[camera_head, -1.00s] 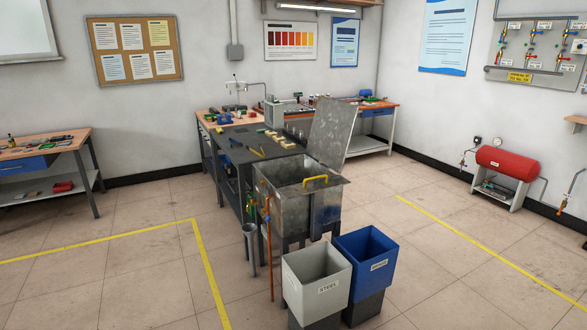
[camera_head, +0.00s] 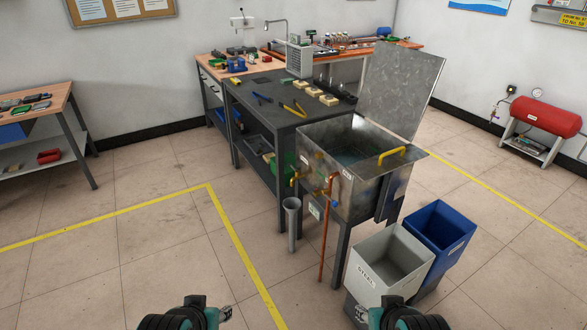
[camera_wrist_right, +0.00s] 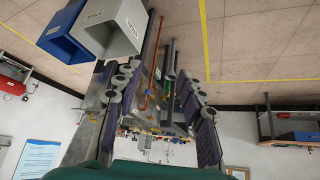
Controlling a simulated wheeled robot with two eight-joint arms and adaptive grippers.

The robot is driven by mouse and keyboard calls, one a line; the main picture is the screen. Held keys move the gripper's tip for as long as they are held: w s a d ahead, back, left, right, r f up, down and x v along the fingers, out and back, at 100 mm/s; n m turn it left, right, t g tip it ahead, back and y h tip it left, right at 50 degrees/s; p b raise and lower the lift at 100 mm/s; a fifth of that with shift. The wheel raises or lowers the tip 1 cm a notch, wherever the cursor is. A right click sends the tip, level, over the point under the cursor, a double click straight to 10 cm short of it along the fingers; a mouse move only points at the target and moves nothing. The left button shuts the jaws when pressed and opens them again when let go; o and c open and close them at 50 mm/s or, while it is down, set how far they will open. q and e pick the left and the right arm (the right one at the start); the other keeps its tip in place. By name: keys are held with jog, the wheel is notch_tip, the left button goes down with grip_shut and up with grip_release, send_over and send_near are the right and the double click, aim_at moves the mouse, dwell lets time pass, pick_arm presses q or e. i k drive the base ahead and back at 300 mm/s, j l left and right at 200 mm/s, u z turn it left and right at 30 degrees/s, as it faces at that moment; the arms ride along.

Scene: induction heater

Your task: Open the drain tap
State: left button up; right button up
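A metal tank (camera_head: 345,165) with a raised lid stands mid-right in the head view. A small yellow tap (camera_head: 295,182), which looks like the drain tap, is at its front left corner above a grey upright funnel pipe (camera_head: 292,215). Its lever position is too small to tell. Beside it, a copper pipe (camera_head: 325,240) runs down the tank's front, with a small blue handle (camera_head: 335,204). My right gripper (camera_wrist_right: 157,75) is open and empty in the right wrist view, with the tank beyond its fingers and well apart. My left gripper's fingers are not in view.
A grey steel bin (camera_head: 385,255) and a blue bin (camera_head: 440,235) stand right of the tank's front. A dark workbench (camera_head: 270,95) with tools adjoins the tank at the left. Floor with a yellow line (camera_head: 230,245) is clear left of the funnel.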

aim_at(297, 172)
jog(key=i+u, duration=0.15)
jog(key=i, duration=0.35)
jog(key=i+u, duration=0.15)
jog(key=i, duration=0.3)
jog(key=i+l+u, duration=0.15)
jog(key=i, duration=0.35)
jog(key=i+l+u, duration=0.15)
jog(key=i, duration=0.3)
jog(key=i+l+u, duration=0.15)
jog(key=i, duration=0.3)
jog(key=l, duration=0.1)
